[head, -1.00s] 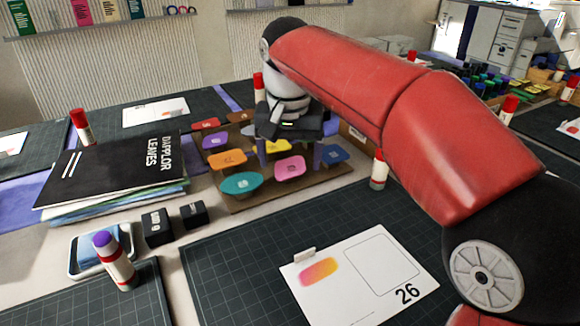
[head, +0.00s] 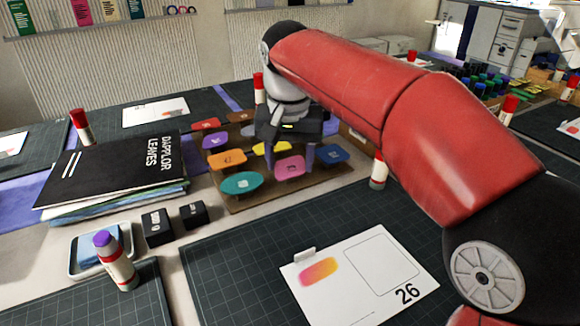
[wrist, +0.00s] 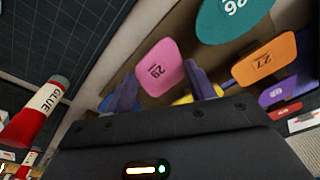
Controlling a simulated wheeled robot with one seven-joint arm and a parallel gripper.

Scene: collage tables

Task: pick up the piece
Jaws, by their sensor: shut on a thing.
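The pink piece (head: 291,168), marked 29, is at the front of the wooden board (head: 240,205), among other coloured pieces. My gripper (head: 293,160) is over the board with its two purple-blue fingers on either side of the pink piece. In the wrist view the pink piece (wrist: 158,68) shows between the fingers, and my gripper (wrist: 162,85) is shut on it. I cannot tell whether it is clear of the board.
Teal (head: 241,183), orange (head: 228,159), blue (head: 333,153) and yellow (head: 265,148) pieces stand close by. A glue stick (head: 378,171) stands right of the board. Black blocks (head: 158,227) and a folder stack (head: 110,170) are left. A card (head: 340,300) lies in front.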

